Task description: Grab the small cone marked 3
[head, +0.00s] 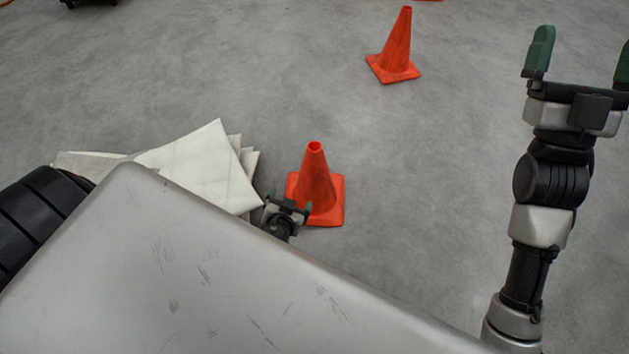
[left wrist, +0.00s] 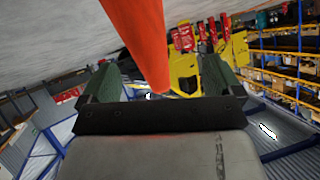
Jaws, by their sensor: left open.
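A small orange cone (head: 316,178) stands upright on the grey floor near the middle of the head view. A second orange cone (head: 397,48) stands farther back to the right. No number is readable on either cone. My left gripper (head: 289,199) is open, low beside the nearer cone's left front side. In the left wrist view an orange cone (left wrist: 143,38) shows in the space between the open green fingers; I cannot tell if they touch it. My right gripper (head: 584,42) is raised at the right, open and empty, away from the cones.
White folded sheets (head: 195,165) lie on the floor left of the nearer cone. A bit of another orange thing shows at the top edge. The floor between and right of the cones is clear. Shelving (left wrist: 285,60) and a yellow stand (left wrist: 240,48) with red extinguishers show in the left wrist view.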

